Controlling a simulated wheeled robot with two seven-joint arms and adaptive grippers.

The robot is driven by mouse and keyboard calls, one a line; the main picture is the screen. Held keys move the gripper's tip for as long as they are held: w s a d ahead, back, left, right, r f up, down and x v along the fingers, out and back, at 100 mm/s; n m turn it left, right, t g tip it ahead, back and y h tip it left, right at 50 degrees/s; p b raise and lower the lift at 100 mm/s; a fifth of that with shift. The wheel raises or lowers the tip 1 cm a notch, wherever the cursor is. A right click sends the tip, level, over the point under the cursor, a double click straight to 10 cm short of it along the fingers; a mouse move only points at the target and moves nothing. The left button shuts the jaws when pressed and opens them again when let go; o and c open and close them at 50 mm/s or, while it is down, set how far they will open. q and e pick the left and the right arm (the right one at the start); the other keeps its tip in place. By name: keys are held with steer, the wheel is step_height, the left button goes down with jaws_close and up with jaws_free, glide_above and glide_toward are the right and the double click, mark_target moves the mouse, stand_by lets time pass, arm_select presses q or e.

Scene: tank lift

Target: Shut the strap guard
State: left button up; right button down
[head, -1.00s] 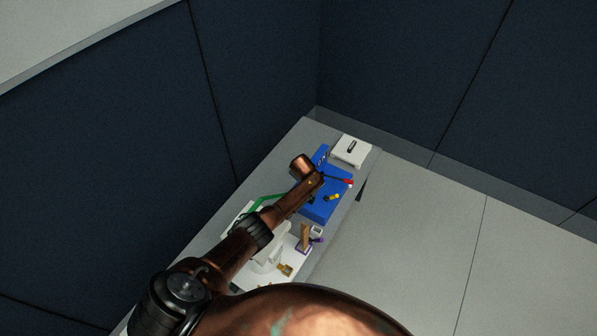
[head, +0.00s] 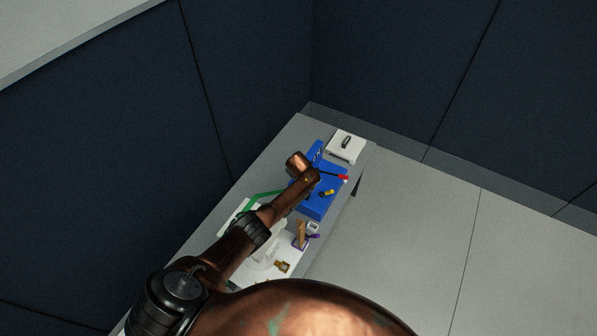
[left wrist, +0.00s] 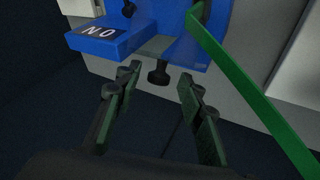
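A blue unit (head: 318,207) lies on the bench in the head view, partly covered by my left arm. In the left wrist view it shows a blue block (left wrist: 108,38) with a label reading "NO" or similar. A green bar (left wrist: 245,80) runs down the right side there; a green strip (head: 266,195) also shows in the head view. I cannot tell which part is the strap guard. My left gripper (left wrist: 160,82) is open, with a dark knob (left wrist: 158,73) seen between its fingertips; whether they touch is unclear. My right gripper is not in view.
A white box (head: 346,147) with a black handle stands at the bench's far end. A red-tipped lever (head: 342,177) sticks out over the blue unit. A white tray (head: 291,262) with small brown and purple parts lies nearer. Dark walls close off the left and back; the floor at right is clear.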

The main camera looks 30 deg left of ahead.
arm_select(q)
steer(key=shift+s+d+r, duration=0.15)
steer(key=shift+r, duration=0.3)
steer(key=v, duration=1.1)
steer(key=shift+c, duration=0.2)
